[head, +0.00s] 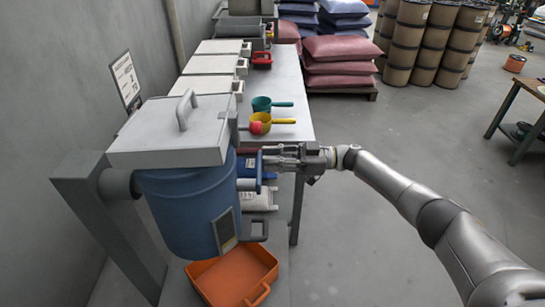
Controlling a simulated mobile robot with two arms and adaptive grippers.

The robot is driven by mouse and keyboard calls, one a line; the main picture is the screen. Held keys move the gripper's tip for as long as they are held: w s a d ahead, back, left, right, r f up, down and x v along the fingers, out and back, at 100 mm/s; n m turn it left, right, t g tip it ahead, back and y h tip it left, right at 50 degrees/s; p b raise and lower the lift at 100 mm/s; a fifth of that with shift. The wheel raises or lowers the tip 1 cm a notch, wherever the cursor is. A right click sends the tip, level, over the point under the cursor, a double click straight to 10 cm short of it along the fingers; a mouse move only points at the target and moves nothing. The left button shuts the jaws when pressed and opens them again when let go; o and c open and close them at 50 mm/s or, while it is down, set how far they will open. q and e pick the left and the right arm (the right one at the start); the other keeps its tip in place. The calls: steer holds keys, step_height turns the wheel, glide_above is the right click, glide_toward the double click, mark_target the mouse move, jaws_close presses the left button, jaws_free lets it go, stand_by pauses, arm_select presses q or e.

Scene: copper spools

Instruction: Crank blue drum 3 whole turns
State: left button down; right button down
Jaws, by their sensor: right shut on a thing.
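The blue drum (188,207) hangs on a grey stand (122,232) at the left, with a grey lid (170,135) and lid handle on top. A crank (259,170) sticks out from the drum's right side. My right gripper (268,158) comes in from the right and is shut on the crank's handle; the grip itself is small and partly hidden by the fingers. My left gripper is out of view.
A wall stands close at left.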

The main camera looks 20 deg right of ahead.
steer(key=shift+s+f+m, duration=0.2)
steer(key=shift+f+m, duration=0.5)
steer(key=shift+f, duration=0.15)
steer(key=shift+f, duration=0.1)
steer(key=c, duration=1.2)
jaws_free()
steer(key=shift+c, duration=0.2)
steer(key=shift+w, duration=0.1)
steer(key=shift+r, duration=0.2)
steer(key=shift+d, duration=0.1)
steer(key=v, duration=1.1)
steer(key=shift+d, duration=0.4)
steer(key=shift+o, duration=0.2)
